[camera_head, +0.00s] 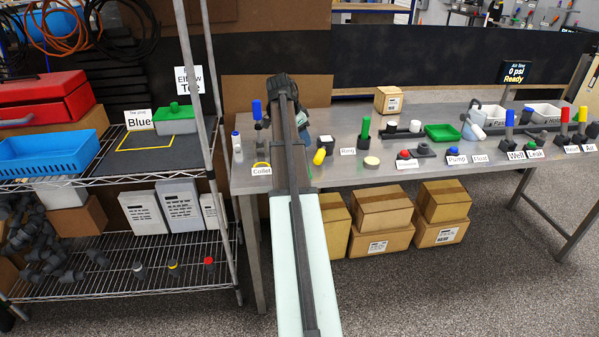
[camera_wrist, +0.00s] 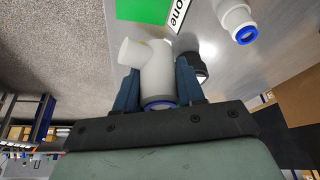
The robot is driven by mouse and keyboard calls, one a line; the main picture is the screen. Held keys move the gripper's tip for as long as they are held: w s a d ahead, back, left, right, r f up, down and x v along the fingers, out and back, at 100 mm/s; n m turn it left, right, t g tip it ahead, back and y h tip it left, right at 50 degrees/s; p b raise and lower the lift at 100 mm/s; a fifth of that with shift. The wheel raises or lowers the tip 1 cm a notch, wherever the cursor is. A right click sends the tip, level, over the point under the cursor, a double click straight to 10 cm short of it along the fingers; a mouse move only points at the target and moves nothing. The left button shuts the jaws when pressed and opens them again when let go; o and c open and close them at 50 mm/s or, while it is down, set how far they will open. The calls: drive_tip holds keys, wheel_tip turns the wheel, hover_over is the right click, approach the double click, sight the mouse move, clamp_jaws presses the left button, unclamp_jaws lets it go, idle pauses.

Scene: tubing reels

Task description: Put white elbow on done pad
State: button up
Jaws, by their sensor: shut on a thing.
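In the wrist view, my gripper (camera_wrist: 158,80) is shut on a white elbow (camera_wrist: 154,64) with a blue ring at its base. One end of the elbow points up and left. A green pad (camera_wrist: 143,10) lies just beyond the elbow at the top of the picture, with a white label (camera_wrist: 179,14) whose visible letters read "one". The elbow does not appear to lie on the green; I cannot tell how high it is held.
A dark round part (camera_wrist: 195,64) stands close behind my right finger. A yellow piece (camera_head: 319,156) and a green tray (camera_head: 445,132) are right of my arm.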

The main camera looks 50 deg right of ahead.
drive_tip(key=f, duration=0.5)
drive_tip(key=shift+s+a+f, duration=0.15)
drive_tip(key=shift+a+f, duration=0.05)
drive_tip(key=shift+f, duration=2.3)
drive_tip(key=shift+f, duration=0.1)
drive_tip(key=o, duration=1.1)
drive_tip(key=v, duration=1.2)
